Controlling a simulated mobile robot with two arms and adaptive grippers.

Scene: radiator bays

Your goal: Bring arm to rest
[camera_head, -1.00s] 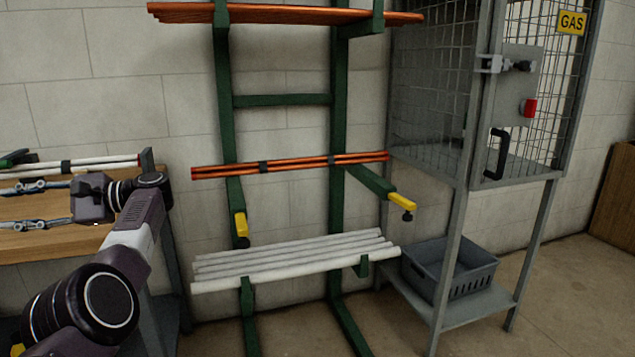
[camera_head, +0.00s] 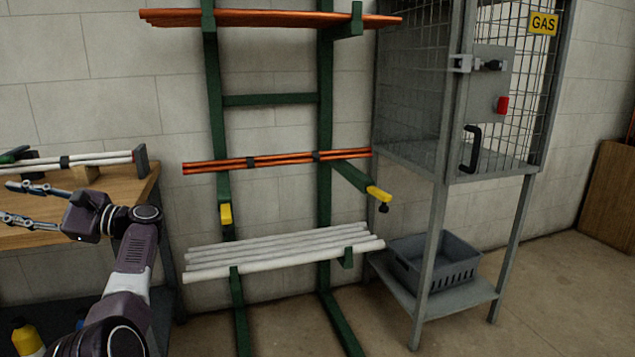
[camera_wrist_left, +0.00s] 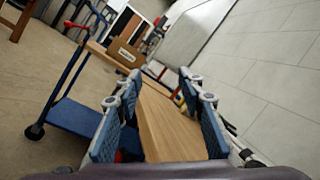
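My left gripper (camera_head: 10,202) is at the left edge of the head view, in front of the wooden workbench (camera_head: 140,187). Its two fingers point left and stand apart, with nothing between them. In the left wrist view the blue-padded fingers (camera_wrist_left: 159,95) are spread wide, and a long wooden top (camera_wrist_left: 165,122) shows beyond and between them. I cannot tell the exact gap between gripper and bench. My left arm reaches up from the bottom left. My right arm and gripper are out of view.
A green rack (camera_head: 217,100) holds copper pipes (camera_head: 275,160) and white pipes (camera_head: 275,252). A gas cage (camera_head: 505,110) stands right, with a grey crate (camera_head: 432,262) on its lower shelf. A yellow bottle (camera_head: 25,338) is bottom left.

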